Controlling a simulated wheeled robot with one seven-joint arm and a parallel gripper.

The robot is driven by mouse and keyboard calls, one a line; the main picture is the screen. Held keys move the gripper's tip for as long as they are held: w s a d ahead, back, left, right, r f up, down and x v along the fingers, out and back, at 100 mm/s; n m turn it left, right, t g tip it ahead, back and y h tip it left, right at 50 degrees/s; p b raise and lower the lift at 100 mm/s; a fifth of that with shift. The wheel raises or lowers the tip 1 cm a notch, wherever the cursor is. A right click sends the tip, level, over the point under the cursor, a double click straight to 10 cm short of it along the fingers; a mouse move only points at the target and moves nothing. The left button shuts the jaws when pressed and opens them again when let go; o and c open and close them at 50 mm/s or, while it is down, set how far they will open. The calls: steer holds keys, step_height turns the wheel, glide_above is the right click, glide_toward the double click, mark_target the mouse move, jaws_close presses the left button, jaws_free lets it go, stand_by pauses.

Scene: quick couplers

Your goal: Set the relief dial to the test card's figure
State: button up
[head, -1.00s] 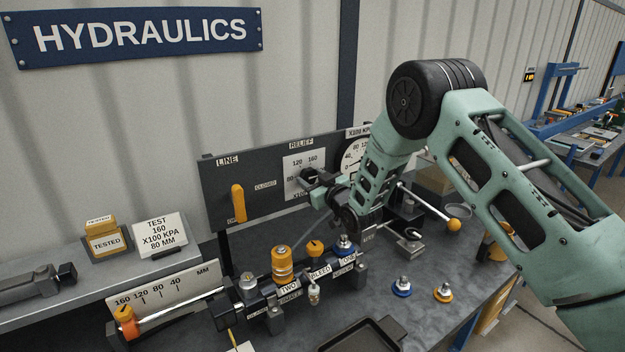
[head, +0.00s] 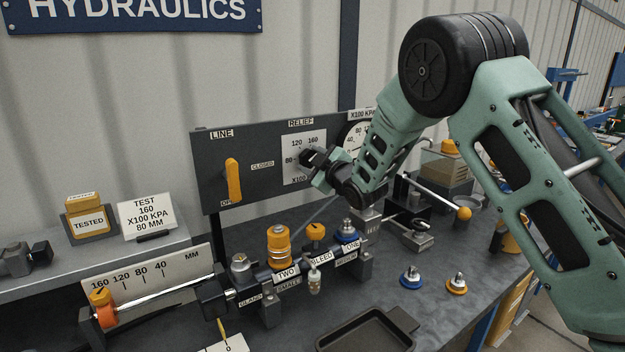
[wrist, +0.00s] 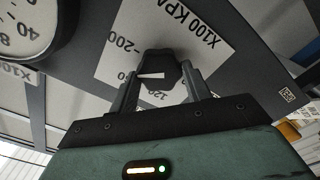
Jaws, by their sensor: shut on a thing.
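The relief dial's black knob (wrist: 158,70) is between the fingers of my gripper (wrist: 160,82) in the wrist view. Its white pointer line points left, toward a partly hidden figure ending in 0, between 200 and 120. The white dial plate (wrist: 185,30) reads X100 KPA. The test card (head: 147,214) on the left shelf reads TEST, 160, X100 KPA, 80 MM.
An orange line lever (head: 233,180) stands left of the dial on the dark panel (head: 208,150). A round gauge (wrist: 25,30) is beside the dial, partly behind my arm in the head view. A coupler manifold (head: 290,280) and a black tray (head: 365,330) are on the bench below.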

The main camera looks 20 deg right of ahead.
steer(key=n+b, duration=0.1)
steer(key=b, duration=0.1)
steer(key=n+b, duration=0.2)
steer(key=shift+a+f, duration=0.1)
steer(key=shift+f, duration=0.25)
steer(key=shift+r+n+b, duration=0.2)
steer(key=shift+n+b, duration=0.7)
steer(key=shift+b, duration=0.3)
steer(key=shift+r, duration=0.1)
steer(key=o, duration=1)
steer(key=b+v, duration=0.4)
steer(key=v, duration=1.3)
steer(key=shift+s, duration=0.25)
